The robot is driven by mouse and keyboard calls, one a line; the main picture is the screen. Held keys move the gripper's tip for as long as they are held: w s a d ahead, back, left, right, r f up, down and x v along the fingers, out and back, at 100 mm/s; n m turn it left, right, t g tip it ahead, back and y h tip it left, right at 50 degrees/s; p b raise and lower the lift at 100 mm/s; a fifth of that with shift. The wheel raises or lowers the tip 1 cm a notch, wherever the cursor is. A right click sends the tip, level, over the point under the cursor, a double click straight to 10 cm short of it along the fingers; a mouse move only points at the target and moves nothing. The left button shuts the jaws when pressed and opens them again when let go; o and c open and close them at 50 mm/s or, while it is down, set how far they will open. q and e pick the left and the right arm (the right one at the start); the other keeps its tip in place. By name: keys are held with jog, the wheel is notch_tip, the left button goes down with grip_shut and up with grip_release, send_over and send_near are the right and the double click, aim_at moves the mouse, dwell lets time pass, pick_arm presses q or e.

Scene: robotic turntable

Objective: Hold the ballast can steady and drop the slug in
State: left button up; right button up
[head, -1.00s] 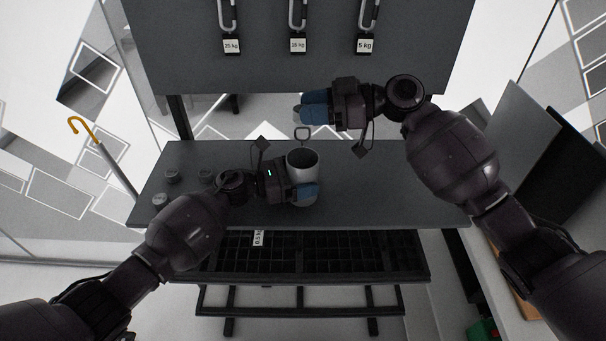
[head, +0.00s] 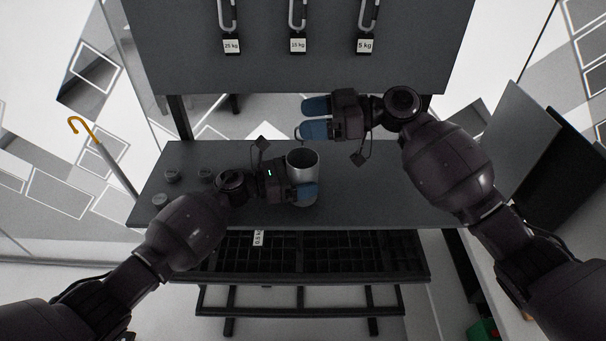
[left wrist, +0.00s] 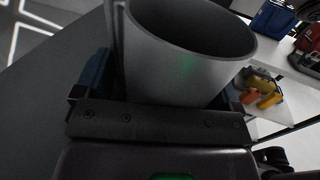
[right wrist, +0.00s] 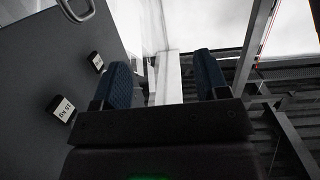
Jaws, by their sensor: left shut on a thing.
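The ballast can (head: 303,172) is an open-topped, light grey cylinder over the table, upright or nearly so. My left gripper (head: 301,187) is shut on its side; one blue finger shows in front. In the left wrist view the can (left wrist: 180,65) sits between the fingers, its rim upward. My right gripper (head: 310,118) is open above and slightly behind the can. In the right wrist view its fingers (right wrist: 162,85) are apart with nothing between them. No slug shows in the right gripper. The can's bottom inside cannot be made out, so I cannot tell whether a slug lies in it.
Several small grey weights, including one (head: 172,176), stand at the table's left. The dark table (head: 390,195) is clear on the right. A thin loop (head: 297,133) shows beside the right fingertips, partly hidden. A panel (head: 290,72) with labelled weights rises behind.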

jog(key=d+r, duration=0.1)
jog(key=d, duration=1.1)
jog(key=shift+s+r, duration=0.25)
jog(key=shift+r, duration=0.15)
pick_arm(q)
jog(key=o, duration=0.7)
jog(key=shift+a, duration=0.1)
jog(key=v, duration=1.1)
jog(key=shift+s+a, duration=0.15)
jog(key=shift+a, duration=0.25)
jog(key=shift+s+f, duration=0.1)
pick_arm(e)
jog(key=shift+s, duration=0.1)
